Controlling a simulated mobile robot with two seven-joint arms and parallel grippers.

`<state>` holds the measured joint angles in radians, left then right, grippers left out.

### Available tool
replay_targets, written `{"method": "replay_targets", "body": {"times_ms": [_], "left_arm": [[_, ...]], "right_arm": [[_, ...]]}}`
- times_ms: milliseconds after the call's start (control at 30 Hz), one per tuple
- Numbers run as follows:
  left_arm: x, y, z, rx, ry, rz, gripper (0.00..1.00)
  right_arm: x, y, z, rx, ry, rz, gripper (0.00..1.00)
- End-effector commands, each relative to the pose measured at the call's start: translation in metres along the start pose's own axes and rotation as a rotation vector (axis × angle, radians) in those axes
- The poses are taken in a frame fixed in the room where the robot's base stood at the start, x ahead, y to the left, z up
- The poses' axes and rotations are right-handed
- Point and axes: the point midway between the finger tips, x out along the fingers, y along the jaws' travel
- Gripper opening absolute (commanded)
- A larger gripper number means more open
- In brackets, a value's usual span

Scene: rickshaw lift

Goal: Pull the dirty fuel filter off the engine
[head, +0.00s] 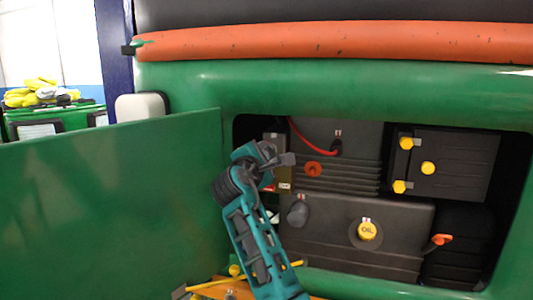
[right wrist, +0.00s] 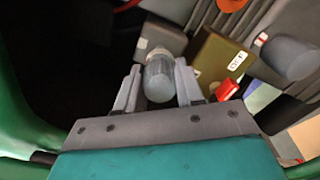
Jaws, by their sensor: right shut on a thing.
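The fuel filter (right wrist: 160,80), a small clear-grey cylinder with a pale collar, is between the two fingers of my right gripper (right wrist: 158,88) in the right wrist view. The fingers are shut on its sides. Its far end meets a grey block (right wrist: 163,38); I cannot tell whether it is still attached there. In the head view my right gripper (head: 282,160) is at the left edge of the engine (head: 330,230), and the filter is hidden behind it. My left gripper is not in view.
An open green panel (head: 110,210) stands left of the bay. A grey cylinder (head: 298,212), a yellow oil cap (head: 367,231), a red knob (head: 313,169) and a black box with yellow caps (head: 455,165) sit in the bay. A red switch (right wrist: 227,89) is close to my right gripper.

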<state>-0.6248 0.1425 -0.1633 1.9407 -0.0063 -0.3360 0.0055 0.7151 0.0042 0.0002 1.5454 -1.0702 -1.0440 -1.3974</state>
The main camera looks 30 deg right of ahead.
Motion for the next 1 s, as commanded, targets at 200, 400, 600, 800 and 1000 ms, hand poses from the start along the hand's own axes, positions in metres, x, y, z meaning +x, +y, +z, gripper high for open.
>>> {"method": "replay_targets", "body": {"times_ms": [200, 400, 600, 800, 1000], "left_arm": [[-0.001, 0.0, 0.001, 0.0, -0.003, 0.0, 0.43], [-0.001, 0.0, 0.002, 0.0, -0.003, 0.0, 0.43], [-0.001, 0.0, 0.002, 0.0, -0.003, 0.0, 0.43], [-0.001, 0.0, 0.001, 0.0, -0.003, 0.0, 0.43], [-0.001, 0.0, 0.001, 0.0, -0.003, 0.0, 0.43]], "right_arm": [[-0.006, 0.0, 0.0, 0.001, 0.001, 0.001, 0.1], [-0.007, 0.0, 0.0, 0.001, 0.001, 0.001, 0.1], [-0.015, 0.0, -0.001, 0.001, 0.002, 0.001, 0.1], [-0.035, 0.0, 0.0, 0.001, 0.002, 0.0, 0.1], [-0.052, 0.0, 0.0, 0.002, 0.002, 0.0, 0.1]]}}
